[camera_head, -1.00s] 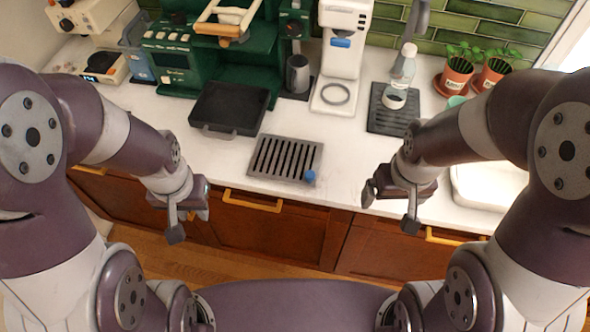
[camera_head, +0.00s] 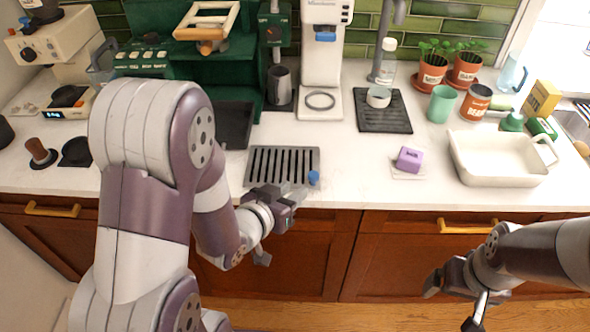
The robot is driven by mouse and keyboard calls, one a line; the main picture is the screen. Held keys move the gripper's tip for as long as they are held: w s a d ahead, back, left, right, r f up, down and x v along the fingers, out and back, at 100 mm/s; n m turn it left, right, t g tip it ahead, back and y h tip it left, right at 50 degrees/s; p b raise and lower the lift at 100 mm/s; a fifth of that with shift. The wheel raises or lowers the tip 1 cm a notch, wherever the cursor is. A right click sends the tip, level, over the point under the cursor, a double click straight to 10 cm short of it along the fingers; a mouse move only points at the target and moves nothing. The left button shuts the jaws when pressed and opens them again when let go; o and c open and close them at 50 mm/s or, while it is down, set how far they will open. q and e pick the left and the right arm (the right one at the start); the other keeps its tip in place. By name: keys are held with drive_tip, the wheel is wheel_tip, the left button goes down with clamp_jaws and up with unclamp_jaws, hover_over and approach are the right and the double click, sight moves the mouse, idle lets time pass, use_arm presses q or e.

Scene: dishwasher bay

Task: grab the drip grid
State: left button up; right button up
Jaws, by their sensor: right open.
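The drip grid (camera_head: 283,163) is a grey slotted plate lying flat on the white counter near its front edge. A small blue piece (camera_head: 313,178) sits at its front right corner. My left gripper (camera_head: 282,226) is at the counter's front edge, just in front of the grid. Its jaws look apart, with one finger close to the grid's front right part and the other lower, before the cabinet; contact with the grid cannot be told. Part of the grid's front edge is hidden by this gripper. My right gripper (camera_head: 454,304) is open and empty, low in front of the cabinets at right.
A black tray (camera_head: 234,124) lies behind the grid, partly hidden by my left arm. A dark mat (camera_head: 384,112) with a bottle, a purple block (camera_head: 409,159) and a white baking dish (camera_head: 503,160) stand to the right.

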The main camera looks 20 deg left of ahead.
sight(311, 178)
use_arm(q)
drive_tip(key=x, duration=1.1)
drive_tip(key=shift+w+f+p, duration=0.15)
drive_tip(key=shift+f+p, duration=0.2)
drive_tip(key=shift+p, duration=0.05)
drive_tip(key=c, duration=0.3)
clamp_jaws()
